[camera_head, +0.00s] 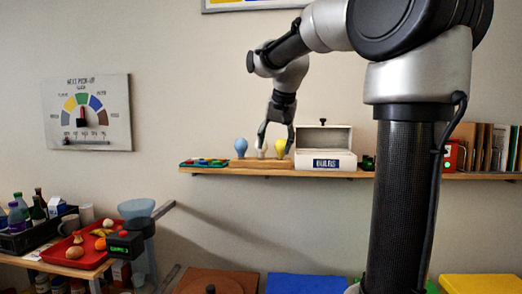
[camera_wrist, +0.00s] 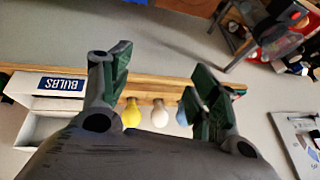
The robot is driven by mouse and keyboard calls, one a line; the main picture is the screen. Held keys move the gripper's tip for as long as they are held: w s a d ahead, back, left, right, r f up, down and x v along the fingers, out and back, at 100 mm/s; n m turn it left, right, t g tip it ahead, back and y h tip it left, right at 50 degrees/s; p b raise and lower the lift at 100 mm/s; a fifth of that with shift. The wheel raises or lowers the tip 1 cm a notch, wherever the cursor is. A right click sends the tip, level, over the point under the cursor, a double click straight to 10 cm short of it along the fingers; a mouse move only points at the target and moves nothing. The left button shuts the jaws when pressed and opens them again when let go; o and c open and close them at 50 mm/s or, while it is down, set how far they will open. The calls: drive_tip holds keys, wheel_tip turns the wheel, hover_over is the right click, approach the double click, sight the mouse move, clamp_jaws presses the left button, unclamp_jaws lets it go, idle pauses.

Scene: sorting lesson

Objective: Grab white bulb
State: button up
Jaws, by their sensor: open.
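The white bulb (camera_head: 262,150) stands on a wooden block (camera_head: 240,163) on the wall shelf, between a blue bulb (camera_head: 241,147) and a yellow bulb (camera_head: 280,148). My gripper (camera_head: 276,137) is open and points down at the row, with its fingers at the white and yellow bulbs in the head view. In the wrist view, the white bulb (camera_wrist: 160,114) lies between the open fingers of my gripper (camera_wrist: 160,90), apart from both. There the yellow bulb (camera_wrist: 131,113) is nearer the left finger, and the blue bulb (camera_wrist: 182,114) is partly hidden by the right finger.
A white box labelled BULBS (camera_head: 326,160) stands open on the shelf (camera_head: 225,173), right of the bulbs. Small coloured items (camera_head: 203,162) lie to the left. A red tray (camera_head: 62,256) with food is at lower left. A dial board (camera_head: 87,112) hangs on the wall.

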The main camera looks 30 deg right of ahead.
drive_tip(key=w+d+r+m, duration=0.2)
drive_tip(key=w+d+m, duration=0.15)
drive_tip(key=w, duration=0.85)
drive_tip(key=m+h, duration=0.1)
drive_tip(key=m, duration=0.2)
hover_over(261, 151)
drive_tip(key=s, duration=0.2)
drive_tip(key=shift+t, duration=0.4)
drive_tip(key=x, duration=0.8)
drive_tip(key=shift+s+a+f, duration=0.1)
drive_tip(key=shift+a+f, duration=0.05)
drive_tip(key=shift+f, duration=0.05)
drive_tip(key=c, duration=0.6)
